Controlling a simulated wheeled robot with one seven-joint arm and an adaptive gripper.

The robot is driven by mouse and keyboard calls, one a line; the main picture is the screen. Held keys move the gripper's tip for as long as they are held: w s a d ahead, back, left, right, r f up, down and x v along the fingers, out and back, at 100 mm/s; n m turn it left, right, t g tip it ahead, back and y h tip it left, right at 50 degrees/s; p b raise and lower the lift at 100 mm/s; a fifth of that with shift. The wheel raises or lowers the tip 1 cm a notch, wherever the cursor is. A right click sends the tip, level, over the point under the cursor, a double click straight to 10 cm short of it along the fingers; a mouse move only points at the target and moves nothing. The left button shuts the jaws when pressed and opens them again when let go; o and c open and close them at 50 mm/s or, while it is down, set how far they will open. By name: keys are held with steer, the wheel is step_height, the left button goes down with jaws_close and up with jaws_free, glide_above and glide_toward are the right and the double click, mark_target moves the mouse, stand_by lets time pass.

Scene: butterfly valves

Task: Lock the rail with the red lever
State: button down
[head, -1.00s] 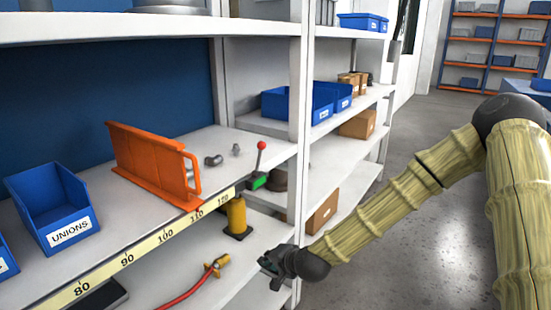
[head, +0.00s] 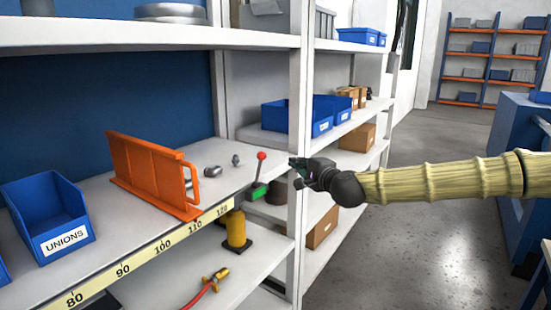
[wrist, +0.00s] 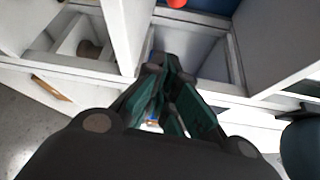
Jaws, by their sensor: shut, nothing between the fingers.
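The red lever (head: 261,155) has a red ball knob on a thin stalk. It stands nearly upright on a green block (head: 258,193) at the right end of the rail (head: 165,246), a shelf edge with a yellow number scale. An orange fence (head: 150,175) stands on the shelf, to the left of the lever. My gripper (head: 293,163) is shut and empty, right of the knob in the head view, by the white shelf post, apart from the lever. In the wrist view its fingers (wrist: 160,65) come together, and a red rounded thing (wrist: 176,3), likely the knob, shows at the top edge.
The white post (head: 295,120) stands beside my gripper. A blue UNIONS bin (head: 62,225) and grey fittings (head: 212,171) sit on the shelf. A yellow cylinder (head: 236,228) and a red hose (head: 203,290) are on the shelf below. The aisle floor at right is clear.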

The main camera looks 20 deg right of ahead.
mark_target(259, 166)
steer(key=w+a+p, duration=0.3)
steer(key=w+a, duration=0.2)
steer(key=w, duration=0.3)
steer(key=shift+f+p, duration=0.15)
steer(key=shift+p, duration=0.2)
stand_by(0.5)
steer(key=shift+a+b, duration=0.1)
steer(key=shift+b, duration=0.35)
